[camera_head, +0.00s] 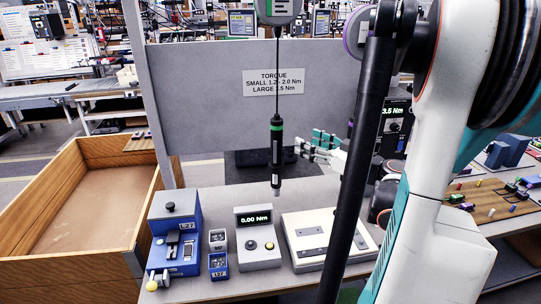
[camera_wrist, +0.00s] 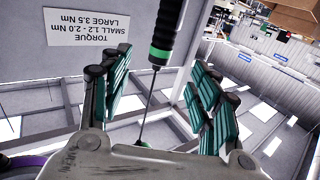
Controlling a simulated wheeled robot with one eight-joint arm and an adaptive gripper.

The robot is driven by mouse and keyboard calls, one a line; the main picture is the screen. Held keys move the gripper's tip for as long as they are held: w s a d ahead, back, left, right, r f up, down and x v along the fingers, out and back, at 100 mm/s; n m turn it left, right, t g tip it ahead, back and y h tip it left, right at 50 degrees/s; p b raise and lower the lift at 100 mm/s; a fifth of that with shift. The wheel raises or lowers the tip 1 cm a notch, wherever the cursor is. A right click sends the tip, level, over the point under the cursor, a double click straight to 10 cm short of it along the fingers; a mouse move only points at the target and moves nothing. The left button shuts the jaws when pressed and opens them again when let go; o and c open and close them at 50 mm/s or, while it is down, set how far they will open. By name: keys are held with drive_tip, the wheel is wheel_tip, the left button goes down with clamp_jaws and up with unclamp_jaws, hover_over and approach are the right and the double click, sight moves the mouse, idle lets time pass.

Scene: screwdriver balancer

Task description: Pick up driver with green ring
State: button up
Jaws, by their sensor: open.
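The driver with the green ring (camera_head: 277,155) is a black screwdriver hanging upright on a thin cable above the bench. Its green ring is near the top of the body. My gripper (camera_head: 312,145) is open and empty just right of the driver in the head view, at about the height of its upper body, apart from it. In the wrist view, which is upside down, the driver (camera_wrist: 166,30) and its cable show between the two green-padded fingers of my gripper (camera_wrist: 160,65). The driver's lower end is out of that view.
A blue device (camera_head: 174,235), a torque tester reading 0.00 Nm (camera_head: 257,240) and a white flat unit (camera_head: 328,238) stand below on the bench. A grey panel (camera_head: 215,110) stands behind. A wooden crate (camera_head: 60,268) is at left. My arm hides part of the right side.

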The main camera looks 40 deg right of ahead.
sight(281, 130)
drive_tip(key=shift+w+a+b, duration=0.15)
drive_tip(key=shift+w+b, duration=0.15)
drive_tip(key=shift+w, duration=2)
drive_tip(key=shift+w+a+b, duration=0.2)
drive_tip(key=shift+w+b, duration=0.05)
drive_tip(key=shift+w, duration=2)
drive_tip(key=shift+w+a+b, duration=0.15)
drive_tip(key=shift+w+b, duration=0.15)
drive_tip(key=shift+w, duration=2)
drive_tip(key=shift+r, duration=0.1)
clamp_jaws()
